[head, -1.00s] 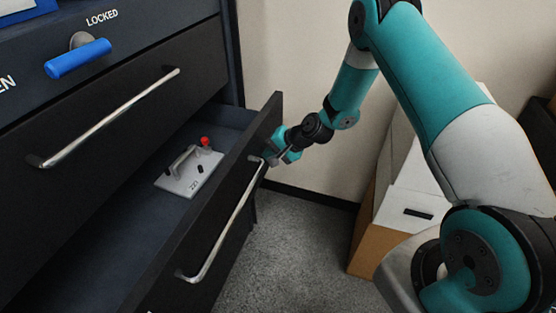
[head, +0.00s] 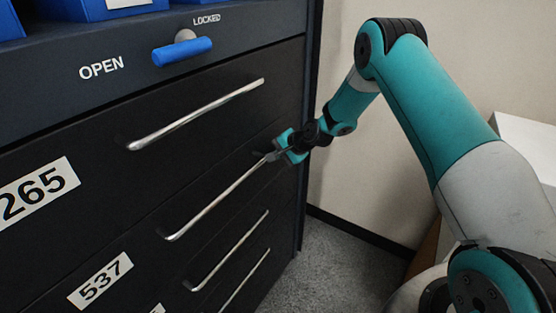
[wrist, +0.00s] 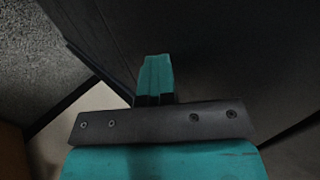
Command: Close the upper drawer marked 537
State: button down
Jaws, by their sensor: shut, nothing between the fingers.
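The drawer marked 537 (head: 140,255) is the second dark drawer down in the head view, below the one marked 265. It looks flush with the cabinet front and no interior shows. Its long metal handle (head: 215,205) slants across the front. My gripper (head: 273,156) is shut and empty, at the right end of this handle, against or very near the drawer front. Whether it touches is hard to tell. In the wrist view the closed teal fingers (wrist: 156,78) point at a dark surface.
The drawer marked 265 (head: 80,165) is shut above. More drawer handles (head: 230,250) sit below. A blue lock lever (head: 182,51) is on the top panel between OPEN and LOCKED. Grey carpet (head: 330,260) is clear right of the cabinet; a white box (head: 525,145) stands at the right.

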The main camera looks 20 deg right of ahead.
jog(key=shift+w+a+r, duration=0.15)
jog(key=shift+w, duration=0.15)
jog(key=shift+s, duration=0.1)
jog(key=s+d+r+b, duration=0.1)
jog(key=s+d+r, duration=0.6)
jog(key=s, duration=0.3)
jog(key=s+a+r+n+g+y, duration=0.1)
jog(key=s+a+r+n+g, duration=0.3)
jog(key=s+a+r+n, duration=0.9)
jog(key=s+a+r+n+g+h, duration=0.1)
jog(key=s+a+n+g, duration=0.1)
jog(key=s, duration=0.8)
jog(key=s+a+r+n+g+h, duration=0.1)
jog(key=s+a+r+n, duration=0.1)
jog(key=s, duration=0.8)
jog(key=shift+s+a+n+g, duration=0.4)
jog(key=shift+a+n, duration=0.2)
jog(key=shift+a, duration=0.5)
